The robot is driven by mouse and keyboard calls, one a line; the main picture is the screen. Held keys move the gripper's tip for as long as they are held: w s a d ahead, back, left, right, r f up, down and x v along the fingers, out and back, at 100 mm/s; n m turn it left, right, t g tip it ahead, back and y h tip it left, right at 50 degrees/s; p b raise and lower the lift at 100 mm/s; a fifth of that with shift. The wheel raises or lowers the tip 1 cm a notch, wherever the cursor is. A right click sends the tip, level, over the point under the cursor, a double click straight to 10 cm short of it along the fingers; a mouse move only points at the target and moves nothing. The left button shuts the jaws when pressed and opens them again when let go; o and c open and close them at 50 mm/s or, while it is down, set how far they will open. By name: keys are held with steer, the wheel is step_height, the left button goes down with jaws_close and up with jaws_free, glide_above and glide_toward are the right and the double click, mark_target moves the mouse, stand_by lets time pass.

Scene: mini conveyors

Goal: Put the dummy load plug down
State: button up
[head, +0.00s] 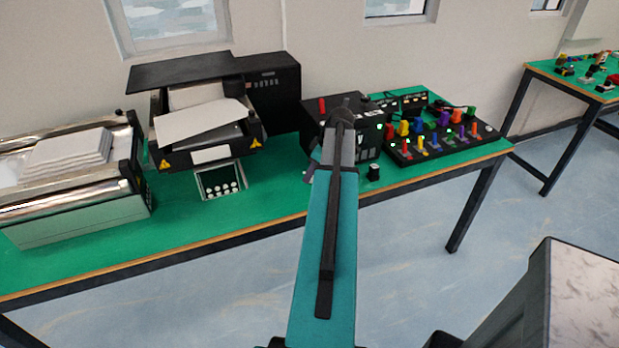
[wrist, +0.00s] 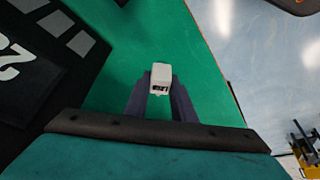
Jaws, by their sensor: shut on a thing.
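My gripper (wrist: 160,95) is shut on a small pale grey block, which I take to be the dummy load plug (wrist: 160,76). The block sits between the dark fingertips in the wrist view, with small dark marks on its near face. Green table top (wrist: 185,45) lies beyond and below it. I cannot tell whether the block touches the table. In the head view my arm hides the gripper and the block.
A black unit with white markings (wrist: 32,85) is close on the left. The table edge and floor are to the right. In the head view, a small black piece (head: 374,173) stands near the front edge, and a board with coloured plugs (head: 440,150) is to the right.

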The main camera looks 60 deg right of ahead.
steer(key=shift+w, duration=0.3)
steer(key=shift+f, duration=0.15)
steer(key=shift+f+p, duration=0.7)
steer(key=shift+f, duration=0.95)
steer(key=shift+f, duration=0.15)
steer(key=o, duration=1.1)
steer(key=shift+c, duration=0.2)
steer(key=shift+s+r, duration=0.1)
steer(key=shift+r, duration=0.2)
steer(key=b+v, duration=0.2)
steer(key=v, duration=0.9)
steer(key=shift+r, duration=0.4)
